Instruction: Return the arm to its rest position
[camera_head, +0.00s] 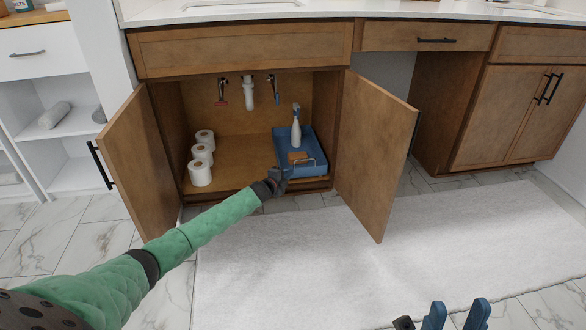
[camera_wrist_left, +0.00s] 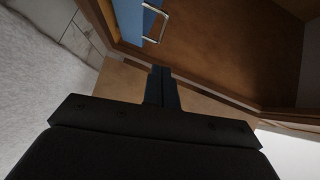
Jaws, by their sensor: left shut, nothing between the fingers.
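My left arm (camera_head: 205,228), in a green sleeve, reaches from the lower left to the open sink cabinet. My left gripper (camera_head: 284,174) is at the cabinet's front edge, by the front of a blue tray (camera_head: 312,141). Its fingers are shut and empty in the left wrist view (camera_wrist_left: 160,75), just short of the tray's metal handle (camera_wrist_left: 153,24) and apart from it in that picture. My right gripper (camera_head: 456,315) shows at the bottom right with its two blue fingers apart and nothing between them.
The left door (camera_head: 139,165) and right door (camera_head: 375,150) stand open on either side of my left forearm. A white spray bottle (camera_head: 296,130) and a brown item (camera_head: 298,157) are in the tray. Several paper rolls (camera_head: 200,173) stand left. A white rug (camera_head: 300,255) covers the floor.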

